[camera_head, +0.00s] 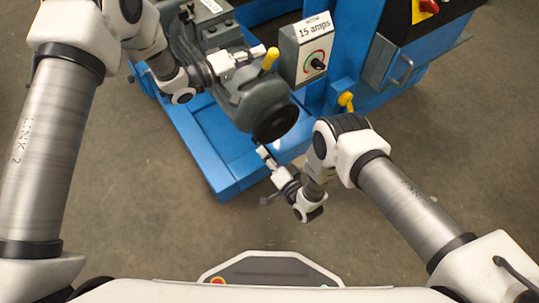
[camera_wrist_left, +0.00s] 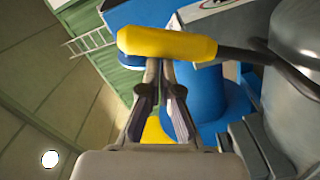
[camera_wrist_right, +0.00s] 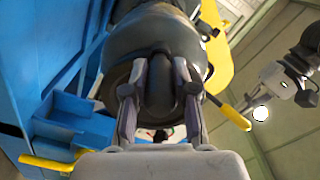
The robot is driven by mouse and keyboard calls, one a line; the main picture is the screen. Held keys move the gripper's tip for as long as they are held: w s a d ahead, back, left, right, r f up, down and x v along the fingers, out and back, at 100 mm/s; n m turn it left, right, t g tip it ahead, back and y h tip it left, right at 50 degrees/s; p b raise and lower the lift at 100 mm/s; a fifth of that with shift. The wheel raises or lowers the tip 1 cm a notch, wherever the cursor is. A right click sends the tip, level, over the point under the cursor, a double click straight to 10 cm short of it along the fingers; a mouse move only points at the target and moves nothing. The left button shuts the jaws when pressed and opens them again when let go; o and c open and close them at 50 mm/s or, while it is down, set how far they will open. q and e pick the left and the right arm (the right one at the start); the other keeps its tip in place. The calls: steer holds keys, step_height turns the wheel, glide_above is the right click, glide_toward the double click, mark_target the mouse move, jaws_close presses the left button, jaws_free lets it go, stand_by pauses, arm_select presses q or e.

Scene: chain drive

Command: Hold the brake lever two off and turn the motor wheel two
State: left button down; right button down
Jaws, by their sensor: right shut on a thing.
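The brake lever's yellow handle (camera_head: 270,58) stands beside the grey motor; it lies across the left wrist view (camera_wrist_left: 165,42) on a dark rod. My left gripper (camera_head: 257,52) is at this handle, its fingers (camera_wrist_left: 159,66) close together with the tips at the handle's lower edge. The tips are partly hidden there, and the fingers do not wrap the handle. The black motor wheel (camera_head: 275,122) is at the motor's near end.
A grey box labelled 15 amps (camera_head: 312,48) with a dial stands right of the motor. Another yellow handle (camera_head: 346,101) is farther right on the blue frame (camera_head: 235,168). The floor (camera_head: 150,210) in front is clear.

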mark_target(280, 109)
steer(key=r+m, duration=0.2)
steer(key=shift+s+a+r+m, duration=0.1)
steer(key=shift+a+r+m, duration=0.05)
steer(key=shift+a+m, duration=0.2)
step_height(280, 109, up, 2)
steer(key=m, duration=0.3)
steer(key=shift+d, duration=0.1)
steer(key=shift+w+d+r+m, duration=0.15)
steer(key=shift+r+m, duration=0.35)
steer(key=shift+m, duration=0.15)
steer(key=shift+w+d+r+m, duration=0.1)
steer(key=shift+r+m, duration=0.4)
steer(key=shift+m, duration=0.1)
steer(key=m, duration=0.1)
steer(key=r+m, duration=0.1)
steer(key=d+r, duration=0.1)
steer(key=shift+w+m, duration=0.3)
steer(key=shift+m, duration=0.1)
steer(key=d+r+m, duration=0.1)
steer(key=m, duration=0.1)
steer(key=w+d+r+m, duration=0.1)
steer(key=m, duration=0.1)
steer(key=shift+w, duration=0.2)
steer(key=shift+w+d+r+m, duration=0.3)
steer(key=shift+w+d+r, duration=0.25)
steer(key=shift+w+d, duration=0.3)
steer(key=shift+w+d+r, duration=0.1)
steer(key=shift+w+d, duration=0.35)
steer(key=shift+d, duration=0.4)
